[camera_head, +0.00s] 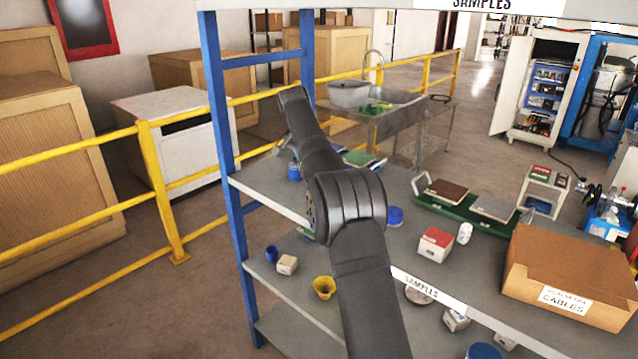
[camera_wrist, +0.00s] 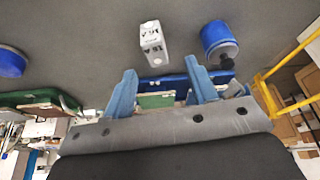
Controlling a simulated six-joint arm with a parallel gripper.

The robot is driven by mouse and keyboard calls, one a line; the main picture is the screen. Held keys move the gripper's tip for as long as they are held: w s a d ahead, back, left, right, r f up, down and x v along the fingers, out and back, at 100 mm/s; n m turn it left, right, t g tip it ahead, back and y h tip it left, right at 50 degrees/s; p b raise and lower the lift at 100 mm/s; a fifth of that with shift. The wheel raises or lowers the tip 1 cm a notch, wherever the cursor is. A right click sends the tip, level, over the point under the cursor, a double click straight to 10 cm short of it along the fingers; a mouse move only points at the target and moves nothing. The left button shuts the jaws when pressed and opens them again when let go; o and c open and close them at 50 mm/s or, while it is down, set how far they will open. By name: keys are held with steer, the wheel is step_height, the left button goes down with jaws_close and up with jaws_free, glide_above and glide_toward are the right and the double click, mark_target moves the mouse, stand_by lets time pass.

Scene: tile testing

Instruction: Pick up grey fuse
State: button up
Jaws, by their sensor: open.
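The grey fuse (camera_wrist: 153,43) is a small pale grey block with dark "16A" lettering. In the wrist view it lies on the dark grey shelf, beyond my fingertips and roughly in line with the gap between them. My gripper (camera_wrist: 161,82) has its two blue fingers spread, with nothing held between them. The fuse is apart from both fingers. In the head view my black arm reaches over the shelf (camera_head: 262,187). The gripper is mostly hidden behind the arm there, and I cannot make out the fuse.
A blue cylinder (camera_wrist: 216,38) stands close beside the fuse. A blue round object (camera_wrist: 11,62) lies farther left. A green tray with tiles (camera_head: 455,207), a red-and-white box (camera_head: 434,244) and a cardboard cables box (camera_head: 565,270) occupy the shelf's right side. A blue post (camera_head: 218,100) rises at left.

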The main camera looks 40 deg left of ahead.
steer(key=x, duration=0.3)
steer(key=shift+d+x, duration=0.2)
steer(key=shift+x, duration=1.15)
steer(key=shift+d+x, duration=0.15)
steer(key=shift+x, duration=1.15)
steer(key=shift+w+r, duration=0.1)
steer(key=shift+w, duration=0.1)
steer(key=c, duration=1.1)
